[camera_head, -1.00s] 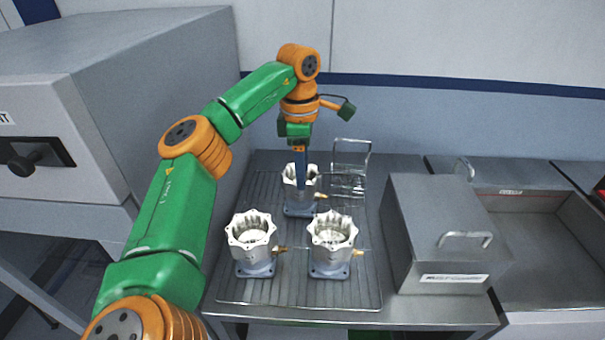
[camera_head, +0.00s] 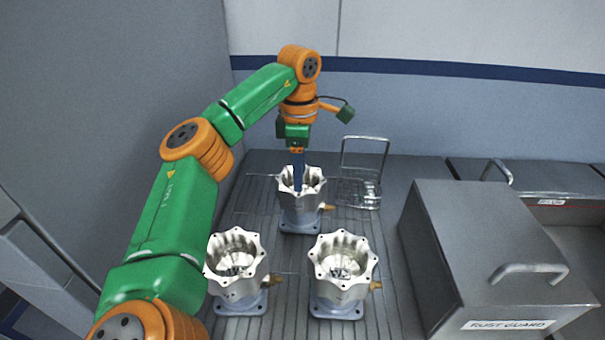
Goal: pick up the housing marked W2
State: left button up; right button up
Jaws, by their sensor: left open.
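One housing (camera_head: 302,212) is at the back, one (camera_head: 237,272) at the front left and one (camera_head: 342,275) at the front right. No W2 marking can be read on any of them. My left gripper (camera_head: 298,184) points down at the back housing, its blue fingers at or inside the rim. The fingertips are partly hidden by the housing. The gripper is open. My right gripper is not in view.
A grey metal box with a handle, labelled RUST GUARD (camera_head: 490,262), stands to the right of the housings.

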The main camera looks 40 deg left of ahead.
aim_at(300, 198)
pick_arm(q)
notch_tip(300, 198, down, 7)
jog(key=shift+s+d+r+p, duration=0.1)
jog(key=shift+s+r+p, duration=0.05)
jog(key=shift+p, duration=0.65)
jog(key=shift+f, duration=0.45)
grip_shut()
dwell(0.4)
